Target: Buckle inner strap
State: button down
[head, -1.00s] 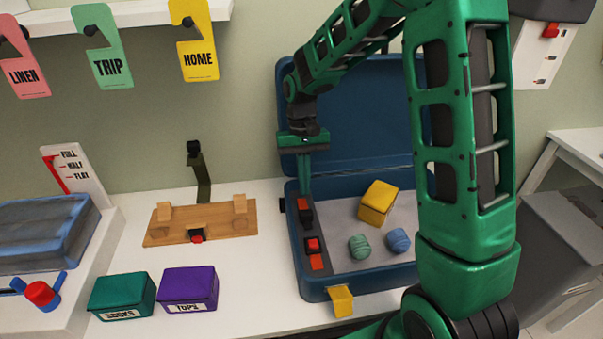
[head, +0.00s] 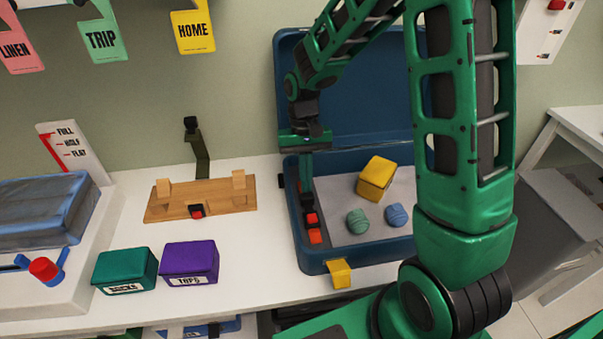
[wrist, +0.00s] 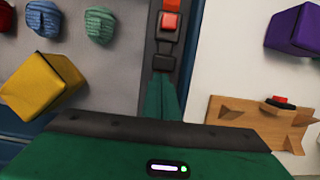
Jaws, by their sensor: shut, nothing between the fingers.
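An open blue suitcase (head: 312,262) has a dark inner strap along its left inside edge, with red and black buckle parts. One red-and-black buckle part (head: 311,219) and a red piece (head: 315,237) show in front of my gripper (head: 307,192). My gripper points down over the strap, its fingers shut together and empty. In the wrist view the finger tips (wrist: 162,88) are at the strap, close to a black buckle piece (wrist: 164,62); a red button (wrist: 170,22) lies beyond. I cannot tell whether the tips touch it. The strap's rear part is hidden behind my gripper.
A wooden board (head: 225,205) with a red-and-black buckle, a green box (head: 124,270) and a purple box (head: 190,263) stand left. White table shows between them.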

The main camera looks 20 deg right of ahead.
jog(key=shift+s+a+f, duration=0.1)
jog(key=shift+s+a, duration=0.05)
jog(key=shift+s, duration=0.6)
jog(key=shift+s+a, duration=0.15)
jog(key=shift+s, duration=0.55)
jog(key=w+v, duration=0.1)
jog(key=v, duration=0.9)
jog(key=shift+d, duration=0.1)
